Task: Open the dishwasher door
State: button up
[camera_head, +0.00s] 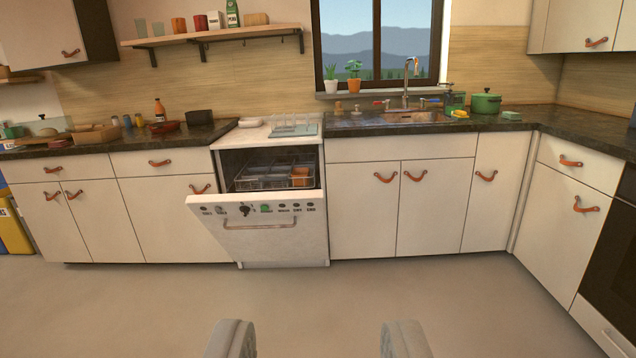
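The white dishwasher (268,240) stands between the base cabinets, left of the sink. Its door (262,230) is tilted outward at the top, partly open, with a row of dark knobs and a green one on its upper panel. A horizontal bar handle (260,226) runs below the knobs. Through the gap I see a rack (274,178) with dishes and an orange item. My gripper (317,345) is at the bottom edge of the picture, fingers wide apart and empty. It is well away from the door, across the open floor.
Grey floor (330,305) is clear between my gripper and the dishwasher. White cabinets with leather pulls (386,177) flank it. A cabinet run and a dark oven front (612,262) stand at the right. A yellow box (14,232) stands at the far left.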

aim_at(270, 236)
jog(key=u, duration=0.4)
jog(key=i, duration=1.5)
jog(key=i+z, duration=0.2)
jog(key=i, duration=0.45)
jog(key=i+j+z, duration=0.15)
jog(key=i, duration=0.5)
jog(key=j, duration=0.1)
